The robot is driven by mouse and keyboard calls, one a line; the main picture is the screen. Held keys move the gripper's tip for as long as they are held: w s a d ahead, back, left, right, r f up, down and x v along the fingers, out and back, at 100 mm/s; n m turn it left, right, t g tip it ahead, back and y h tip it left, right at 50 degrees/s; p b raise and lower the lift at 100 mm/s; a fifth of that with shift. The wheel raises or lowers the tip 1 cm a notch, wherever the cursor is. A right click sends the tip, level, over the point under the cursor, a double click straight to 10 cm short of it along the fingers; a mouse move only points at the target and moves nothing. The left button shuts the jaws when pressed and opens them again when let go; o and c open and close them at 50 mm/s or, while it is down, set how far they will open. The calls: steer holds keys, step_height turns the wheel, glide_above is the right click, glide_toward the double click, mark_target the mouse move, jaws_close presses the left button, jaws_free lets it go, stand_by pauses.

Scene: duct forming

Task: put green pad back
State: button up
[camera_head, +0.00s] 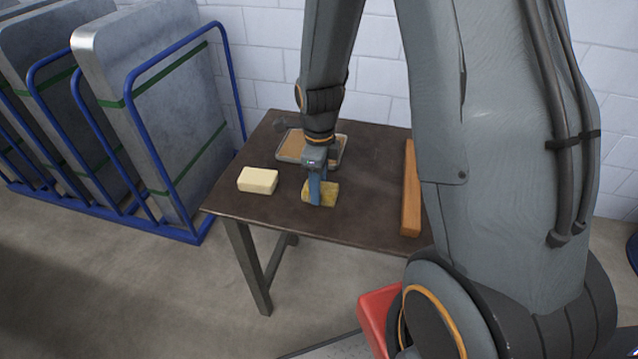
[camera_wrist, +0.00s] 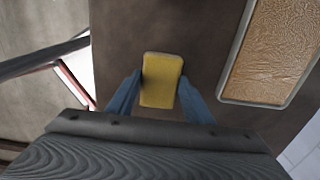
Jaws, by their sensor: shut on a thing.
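A yellow pad (camera_head: 329,190) with a mottled top is on the dark table, near its middle. In the wrist view the pad (camera_wrist: 161,82) lies between the two blue fingers of my gripper (camera_wrist: 159,78). No green pad shows clearly; the yellow pad's underside is hidden. My gripper (camera_head: 316,202) points down and is shut on the yellow pad. I cannot tell whether the pad touches the table or is just above it. A shallow tray (camera_head: 342,151) with a tan, wrinkled bottom lies behind the gripper; its rim also shows in the wrist view (camera_wrist: 236,52).
A cream block (camera_head: 258,180) sits at the table's left. A long wooden bar (camera_head: 411,190) lies on the right. The dark table (camera_head: 375,170) is clear between the pad and the bar. Blue racks (camera_head: 137,115) with metal panels stand left of the table, before a white block wall.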

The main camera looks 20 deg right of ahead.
steer(key=o, duration=0.9)
steer(key=shift+o, duration=0.2)
step_height(320, 180, up, 12)
steer(key=b, duration=0.2)
steer(key=s+f+n, duration=0.1)
steer(key=s+n, duration=1)
steer(key=n, duration=1.3)
steer(key=shift+f+n+t, duration=0.35)
steer(key=shift+n+t, duration=0.05)
steer(key=shift+s+d, duration=0.1)
